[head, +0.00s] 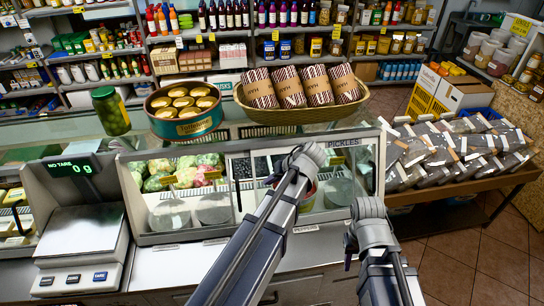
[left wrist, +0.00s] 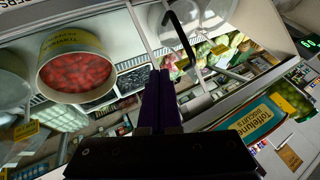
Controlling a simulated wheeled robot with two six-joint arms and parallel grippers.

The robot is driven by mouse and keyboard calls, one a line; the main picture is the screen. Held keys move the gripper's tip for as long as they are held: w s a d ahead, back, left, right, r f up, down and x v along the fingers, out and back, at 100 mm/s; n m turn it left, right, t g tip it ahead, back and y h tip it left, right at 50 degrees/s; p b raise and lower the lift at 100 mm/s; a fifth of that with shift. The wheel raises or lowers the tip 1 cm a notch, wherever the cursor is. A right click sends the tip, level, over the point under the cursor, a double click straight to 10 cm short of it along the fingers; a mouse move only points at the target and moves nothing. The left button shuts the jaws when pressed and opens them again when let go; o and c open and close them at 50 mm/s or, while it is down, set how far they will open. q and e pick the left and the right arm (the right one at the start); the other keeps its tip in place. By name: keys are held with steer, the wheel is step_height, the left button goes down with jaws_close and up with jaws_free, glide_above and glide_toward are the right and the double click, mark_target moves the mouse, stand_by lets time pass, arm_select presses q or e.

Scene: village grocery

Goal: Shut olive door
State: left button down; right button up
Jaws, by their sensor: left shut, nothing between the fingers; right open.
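A glass-fronted deli case (head: 185,238) stands on the counter in front of me, with pale frames around its panes. I cannot read an olive label, so I cannot tell for sure which pane is the olive door. A tray of small dark pieces (left wrist: 132,80) lies inside, beside a tub of red peppers (left wrist: 75,65). A dark curved handle (left wrist: 183,35) shows in the left wrist view. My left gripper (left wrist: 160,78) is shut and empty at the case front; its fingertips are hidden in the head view. My right gripper (head: 350,243) is open, low before the counter.
A biscuit tin (head: 186,112), a basket of packets (head: 300,112) and a green jar (head: 111,111) stand on top of the case. A scale (head: 82,240) is at left. A table of bagged goods (head: 455,155) is at right.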

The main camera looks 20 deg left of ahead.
arm_select(q)
step_height(320, 180, up, 2)
steer(key=w, duration=0.2)
steer(key=b, duration=0.8)
glide_toward(250, 184)
steer(key=shift+n+y, duration=0.3)
steer(key=x, duration=0.4)
steer(key=shift+f, duration=0.4)
steer(key=a, duration=0.1)
steer(key=s+r+p, duration=0.1)
steer(key=a, duration=0.1)
steer(key=shift+s+a+r, duration=0.3)
steer(key=shift+a, duration=0.05)
steer(key=shift+s+a, duration=0.1)
steer(key=shift+a, duration=0.2)
arm_select(e)
steer(key=f, duration=0.3)
steer(key=d+f, duration=0.1)
steer(key=f, duration=0.1)
steer(key=shift+w+f, duration=0.3)
steer(key=shift+w, duration=0.1)
arm_select(q)
steer(key=shift+a, duration=0.1)
